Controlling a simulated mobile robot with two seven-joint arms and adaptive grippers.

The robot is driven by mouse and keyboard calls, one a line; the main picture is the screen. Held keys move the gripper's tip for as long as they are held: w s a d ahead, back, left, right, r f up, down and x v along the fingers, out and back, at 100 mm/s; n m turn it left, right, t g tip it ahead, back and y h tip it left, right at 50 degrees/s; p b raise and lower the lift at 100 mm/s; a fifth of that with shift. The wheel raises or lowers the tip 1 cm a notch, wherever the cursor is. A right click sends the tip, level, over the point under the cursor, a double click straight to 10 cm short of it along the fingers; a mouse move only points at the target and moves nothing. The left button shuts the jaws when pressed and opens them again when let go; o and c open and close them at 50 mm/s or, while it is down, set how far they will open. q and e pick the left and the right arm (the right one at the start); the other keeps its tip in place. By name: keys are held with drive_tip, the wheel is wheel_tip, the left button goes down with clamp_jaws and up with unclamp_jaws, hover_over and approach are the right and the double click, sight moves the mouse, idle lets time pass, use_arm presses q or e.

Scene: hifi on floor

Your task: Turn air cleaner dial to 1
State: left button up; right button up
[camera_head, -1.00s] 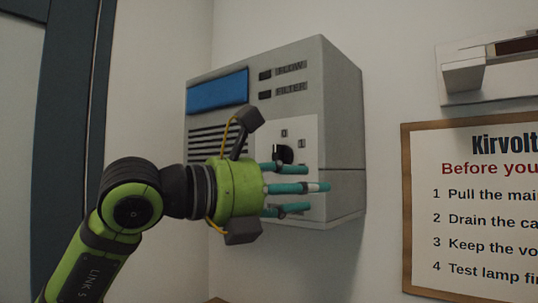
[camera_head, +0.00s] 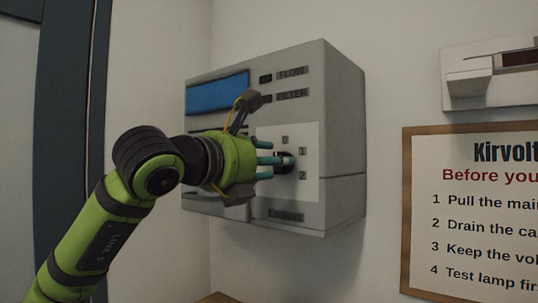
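The air cleaner (camera_head: 345,110) is a grey box on the wall, with a blue panel at its upper left. Its black dial (camera_head: 288,166) sits on a light plate (camera_head: 307,135) marked 0, 1 and 2. My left gripper (camera_head: 280,162) comes in from the left with its teal fingers at the dial. The fingers cover much of the dial, so I cannot tell its pointer's direction or whether they grip it. My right gripper is not in view.
A framed notice (camera_head: 470,210) hangs on the wall to the right, with a pale wall fixture (camera_head: 488,78) above it. A dark blue door frame (camera_head: 65,110) stands at the left. The wall below the air cleaner is clear.

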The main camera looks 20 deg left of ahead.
use_arm(q)
drive_tip(key=shift+c, duration=0.4)
clamp_jaws()
